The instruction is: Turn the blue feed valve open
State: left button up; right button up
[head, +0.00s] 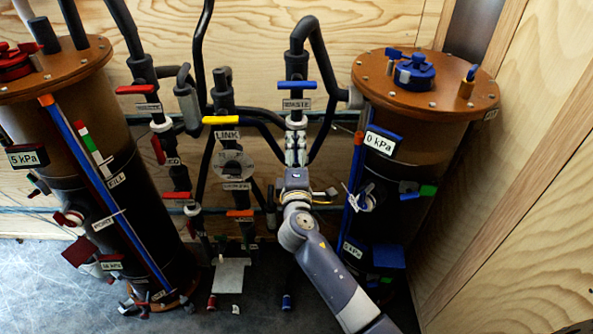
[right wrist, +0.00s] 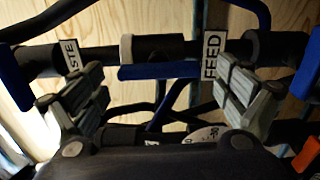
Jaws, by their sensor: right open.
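The blue feed valve handle (right wrist: 158,71) shows in the right wrist view next to a FEED label (right wrist: 213,55), lying parallel to its dark pipe. In the head view my right gripper covers it, on the pipe below the blue waste valve handle (head: 297,85). My right gripper (head: 296,148) is open. In the right wrist view its fingers (right wrist: 160,85) stand on either side of the blue feed handle, with a visible gap at each end. I cannot tell how deep the handle sits between them. My left gripper is not in view.
A brown filter tank (head: 430,103) with a 0 kPa display stands close on the right; another tank (head: 60,75) stands at the left. Red (head: 137,89), yellow (head: 221,120) and orange (head: 240,213) valve handles are on neighbouring pipes. Plywood walls close the back and right.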

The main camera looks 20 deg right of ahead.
jog(key=v, duration=0.9)
jog(key=shift+s, duration=0.35)
jog(key=shift+a, duration=0.1)
